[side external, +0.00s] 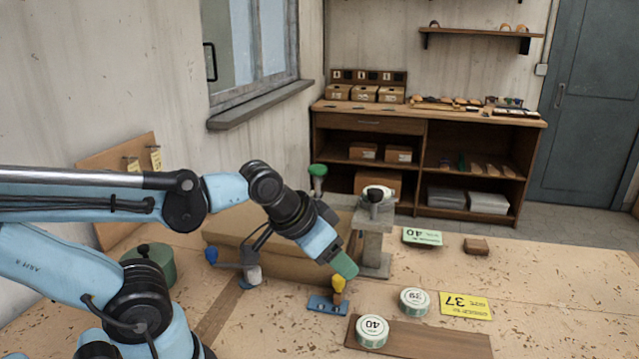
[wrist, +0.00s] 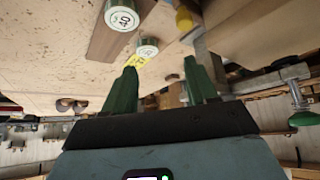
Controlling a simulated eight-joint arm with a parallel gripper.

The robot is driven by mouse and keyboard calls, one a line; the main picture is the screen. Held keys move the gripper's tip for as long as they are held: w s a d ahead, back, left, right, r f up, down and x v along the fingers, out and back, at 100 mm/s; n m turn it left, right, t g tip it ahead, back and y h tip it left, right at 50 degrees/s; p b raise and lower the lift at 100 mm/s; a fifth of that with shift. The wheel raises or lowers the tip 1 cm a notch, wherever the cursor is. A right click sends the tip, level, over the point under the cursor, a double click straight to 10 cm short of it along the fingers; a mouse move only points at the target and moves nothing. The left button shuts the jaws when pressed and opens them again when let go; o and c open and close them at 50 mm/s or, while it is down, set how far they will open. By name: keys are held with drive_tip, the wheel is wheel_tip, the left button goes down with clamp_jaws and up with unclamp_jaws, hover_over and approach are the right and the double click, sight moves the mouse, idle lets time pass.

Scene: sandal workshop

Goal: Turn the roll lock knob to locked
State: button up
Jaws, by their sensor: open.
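I cannot tell which knob is the roll lock knob; no label for it is readable. A yellow knob (side external: 338,284) stands on a small blue plate (side external: 327,305) on the bench, and yellow also shows at the top of the wrist view (wrist: 185,19). A green knob (side external: 317,171) rises behind the brown block, and it shows at the right of the wrist view (wrist: 302,118). A black knob (side external: 375,195) tops a grey post. A blue knob (side external: 211,256) is at the left. My gripper (side external: 343,264) has green fingers, apart and empty (wrist: 161,85), near the yellow knob in the side view.
Two round green-and-white tins, one (side external: 372,331) on a brown board (side external: 425,341) and one (side external: 414,301) beside it, stand at the front. A yellow card (side external: 466,306) and a green card (side external: 422,237) lie right. A large brown block (side external: 270,250) stands behind my gripper.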

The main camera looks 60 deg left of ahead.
wheel_tip(320, 180, up, 20)
drive_tip(key=f+n+g, duration=0.1)
drive_tip(key=n+g, duration=0.5)
drive_tip(key=g, duration=0.1)
hover_over(375, 191)
drive_tip(key=shift+f, duration=5.75)
drive_tip(key=c, duration=1)
